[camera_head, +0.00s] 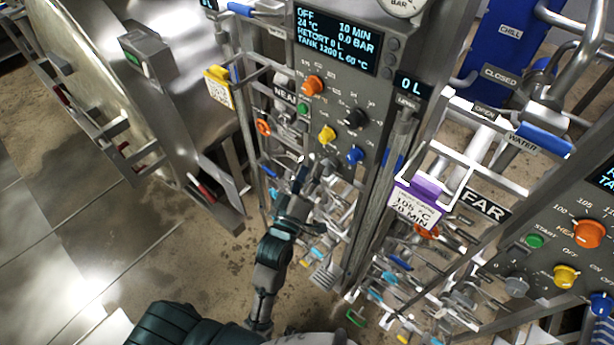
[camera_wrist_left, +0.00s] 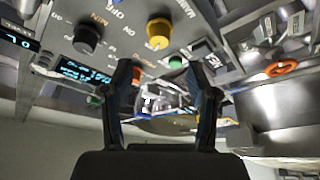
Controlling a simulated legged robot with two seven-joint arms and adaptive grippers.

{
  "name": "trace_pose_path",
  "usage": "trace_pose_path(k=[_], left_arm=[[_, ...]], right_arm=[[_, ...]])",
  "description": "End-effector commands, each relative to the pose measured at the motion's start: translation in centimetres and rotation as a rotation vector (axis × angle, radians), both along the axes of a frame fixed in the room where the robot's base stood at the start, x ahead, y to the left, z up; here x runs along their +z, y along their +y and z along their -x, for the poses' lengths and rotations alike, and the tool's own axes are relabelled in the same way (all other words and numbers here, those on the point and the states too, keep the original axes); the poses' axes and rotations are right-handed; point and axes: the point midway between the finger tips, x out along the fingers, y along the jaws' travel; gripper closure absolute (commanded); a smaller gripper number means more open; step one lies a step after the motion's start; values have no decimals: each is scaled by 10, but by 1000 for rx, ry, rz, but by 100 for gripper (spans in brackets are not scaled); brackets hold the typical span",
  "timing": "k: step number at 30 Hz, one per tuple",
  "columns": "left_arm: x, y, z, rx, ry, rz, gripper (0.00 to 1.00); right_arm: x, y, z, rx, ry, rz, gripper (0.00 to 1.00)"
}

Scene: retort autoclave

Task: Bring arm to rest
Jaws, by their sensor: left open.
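My left arm comes in from the bottom of the head view, and its dark gripper (camera_head: 306,172) is in front of the lower part of the near control panel (camera_head: 335,95). In the left wrist view the two fingers of my left gripper (camera_wrist_left: 165,85) stand apart with nothing held between them. The panel's knobs lie beyond the fingertips; I cannot tell how close they are. My right gripper is in neither view.
Near the gripper are a yellow knob (camera_head: 327,135), a blue knob (camera_head: 355,155), a black knob (camera_head: 355,118) and an orange knob (camera_head: 313,86). A purple tag (camera_head: 420,201) hangs at right. Metal rails and handles crowd the lower right. Open floor (camera_head: 90,230) is at left.

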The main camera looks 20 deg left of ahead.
Motion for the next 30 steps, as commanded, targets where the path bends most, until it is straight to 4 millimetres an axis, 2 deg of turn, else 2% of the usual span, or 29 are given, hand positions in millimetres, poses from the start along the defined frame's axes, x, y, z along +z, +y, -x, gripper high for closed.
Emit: trace_pose_path(k=[3,6,20,23,26,29,30], left_arm=[[-4,1,13,0,0,0,41],[-5,1,17,-1,-1,1,41],[-5,1,17,-1,-1,0,41],[-10,0,15,-1,9,-5,41],[-38,-6,5,-9,57,-34,41],[-98,-17,-10,-25,157,-94,41],[-129,-22,-16,-35,208,-126,41]], right_arm=[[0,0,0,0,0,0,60],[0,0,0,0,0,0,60],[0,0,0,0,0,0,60],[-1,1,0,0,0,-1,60],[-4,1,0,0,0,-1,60],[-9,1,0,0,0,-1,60],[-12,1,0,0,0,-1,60]])
